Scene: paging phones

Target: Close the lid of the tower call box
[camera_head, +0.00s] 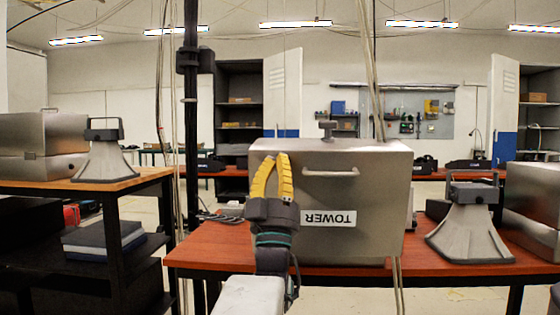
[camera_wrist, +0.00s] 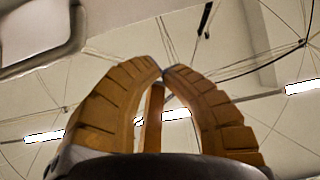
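The tower call box (camera_head: 375,220) is a grey metal box on the red-brown table in the head view. Its panel facing me has a bar handle (camera_head: 330,173) near the top. Below the handle is a white TOWER label (camera_head: 328,218) that reads upside down. A knob (camera_head: 328,129) sticks up at the top. I cannot tell the lid's exact angle. My gripper (camera_head: 277,156) points up in front of the panel's left part, left of the handle. In the wrist view its yellow fingertips (camera_wrist: 163,72) meet, with nothing seen held. A grey metal edge (camera_wrist: 62,45) shows at upper left there.
The red-brown table (camera_head: 215,250) also carries a grey horn-shaped phone (camera_head: 470,230) and another metal box (camera_head: 535,215) at right. A second table (camera_head: 85,185) at left holds a similar horn (camera_head: 103,155) and box (camera_head: 35,140). A black post (camera_head: 191,120) stands left of the call box.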

